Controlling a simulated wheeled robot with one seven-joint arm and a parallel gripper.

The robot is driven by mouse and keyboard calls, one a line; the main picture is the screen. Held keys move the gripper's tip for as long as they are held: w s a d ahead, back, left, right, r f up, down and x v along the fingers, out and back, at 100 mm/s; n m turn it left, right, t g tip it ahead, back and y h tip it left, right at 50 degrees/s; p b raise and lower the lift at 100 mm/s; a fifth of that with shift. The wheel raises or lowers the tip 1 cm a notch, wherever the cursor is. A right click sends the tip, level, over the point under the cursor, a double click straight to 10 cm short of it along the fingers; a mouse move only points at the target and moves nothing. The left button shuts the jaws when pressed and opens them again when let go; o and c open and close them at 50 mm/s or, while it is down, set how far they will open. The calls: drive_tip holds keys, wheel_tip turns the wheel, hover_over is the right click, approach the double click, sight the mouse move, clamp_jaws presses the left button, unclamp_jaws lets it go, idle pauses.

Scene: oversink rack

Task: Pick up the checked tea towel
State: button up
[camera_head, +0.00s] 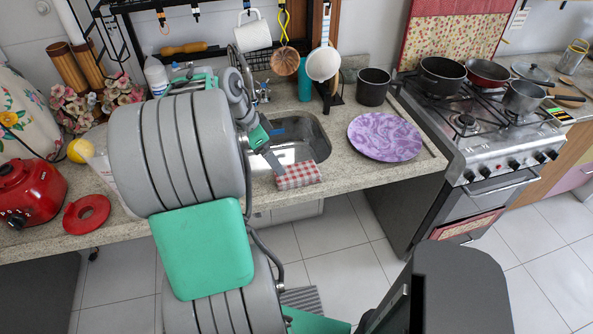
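The red and white checked tea towel (298,176) lies folded at the front edge of the counter, just in front of the sink (303,140). My gripper (275,165) is close to the towel, at its upper left, over the front left part of the sink. One grey finger points down toward the towel's left end. I cannot tell whether it touches the towel. The other finger is not clearly visible, so the opening between the fingers does not show. My own arm hides the counter left of the sink.
A purple plate (385,137) lies right of the towel, with a dark pot (373,86) behind it. The stove (480,120) carries several pans. Mugs and utensils hang from the rack behind the sink.

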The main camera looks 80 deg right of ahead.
drive_tip(key=m, duration=0.2)
approach(298, 171)
drive_tip(key=shift+d+f+g, duration=0.2)
drive_tip(key=shift+f+g, duration=0.2)
drive_tip(key=shift+f, duration=0.4)
drive_tip(key=p+x, duration=0.1)
drive_tip(key=x, duration=0.6)
drive_tip(key=shift+w+p, duration=0.15)
drive_tip(key=shift+p, duration=0.25)
drive_tip(key=shift+a, duration=0.1)
drive_tip(key=c, duration=1.5)
drive_tip(key=shift+o, duration=0.2)
drive_tip(key=shift+r, duration=0.1)
drive_tip(key=shift+r, duration=0.25)
wheel_tip(298, 171, up, 2)
drive_tip(key=shift+r+b, duration=0.2)
drive_tip(key=shift+b, duration=0.6)
drive_tip(key=w+r, duration=0.1)
drive_tip(key=w+a+r, duration=0.1)
drive_tip(key=r, duration=0.1)
drive_tip(key=w+a+r, duration=0.1)
drive_tip(key=shift+a+r+b, duration=0.2)
drive_tip(key=shift+b, duration=0.15)
drive_tip(key=w+a+r, duration=0.5)
drive_tip(key=w+a, duration=0.2)
drive_tip(key=shift+w+r+b, duration=0.25)
drive_tip(key=shift+r+b, duration=0.05)
